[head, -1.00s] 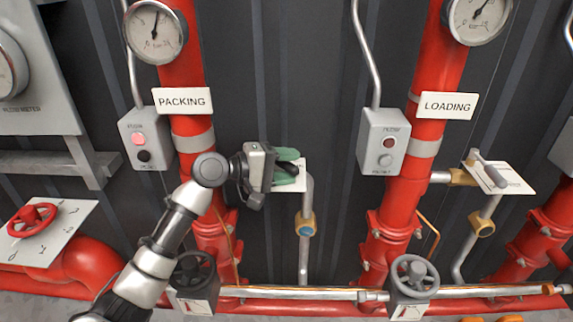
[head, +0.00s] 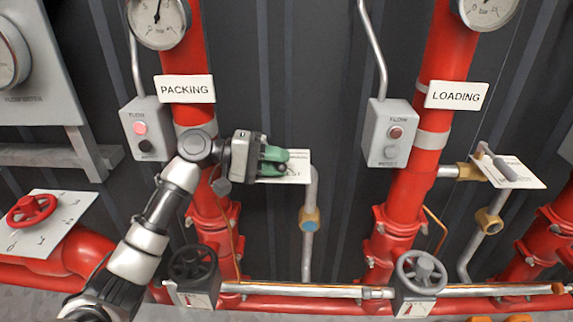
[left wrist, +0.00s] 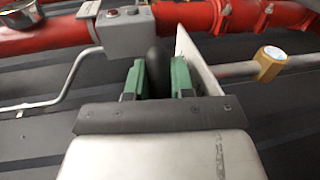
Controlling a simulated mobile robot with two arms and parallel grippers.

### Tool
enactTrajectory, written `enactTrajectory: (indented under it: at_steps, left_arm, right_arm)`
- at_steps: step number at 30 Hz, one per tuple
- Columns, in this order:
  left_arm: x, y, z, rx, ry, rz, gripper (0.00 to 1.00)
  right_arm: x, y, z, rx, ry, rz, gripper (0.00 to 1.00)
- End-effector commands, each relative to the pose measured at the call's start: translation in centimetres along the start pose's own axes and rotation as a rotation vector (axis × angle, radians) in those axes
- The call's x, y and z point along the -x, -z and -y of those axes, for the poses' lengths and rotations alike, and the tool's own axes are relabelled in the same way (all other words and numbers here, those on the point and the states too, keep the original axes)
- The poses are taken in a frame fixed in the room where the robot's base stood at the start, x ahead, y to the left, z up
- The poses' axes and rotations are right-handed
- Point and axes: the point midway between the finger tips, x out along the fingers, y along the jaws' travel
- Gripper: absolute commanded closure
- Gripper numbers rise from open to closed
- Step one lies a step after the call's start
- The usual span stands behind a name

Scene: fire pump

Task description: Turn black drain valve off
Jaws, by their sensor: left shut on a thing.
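The black valve handle (left wrist: 157,68) stands between the two green fingers of my left gripper in the left wrist view. My left gripper (head: 275,161) is shut on it, in front of the white label plate (head: 299,168) right of the PACKING pipe. In the head view the fingers hide most of the handle. The plate's edge also shows right of the fingers in the left wrist view (left wrist: 200,70). A grey drain pipe with a brass fitting (head: 308,220) runs down below the plate. My right gripper is in neither view.
The red PACKING pipe (head: 190,60) and its grey flow box (head: 145,132) stand close to my left arm. A black handwheel (head: 193,263) is below. The LOADING pipe (head: 441,55) has a similar valve plate (head: 515,172). Dark wall between the pipes is clear.

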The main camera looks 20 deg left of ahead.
Motion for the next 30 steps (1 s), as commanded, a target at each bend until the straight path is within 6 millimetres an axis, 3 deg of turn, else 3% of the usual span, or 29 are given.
enactTrajectory:
  at_steps: [13,14,18,30]
  left_arm:
    - [0.62,-0.26,0.19,-0.013,0.006,0.069,1.00]
    - [0.62,-0.26,0.19,-0.013,0.006,0.069,0.72]
    - [0.62,-0.26,0.18,-0.013,0.005,0.068,0.52]
    - [0.78,-0.28,-0.72,-0.017,0.004,0.067,0.52]
  right_arm:
    - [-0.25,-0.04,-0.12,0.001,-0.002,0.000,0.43]
    - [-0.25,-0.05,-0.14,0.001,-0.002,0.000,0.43]
    - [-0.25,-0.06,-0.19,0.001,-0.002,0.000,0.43]
    - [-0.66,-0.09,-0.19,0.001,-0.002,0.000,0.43]
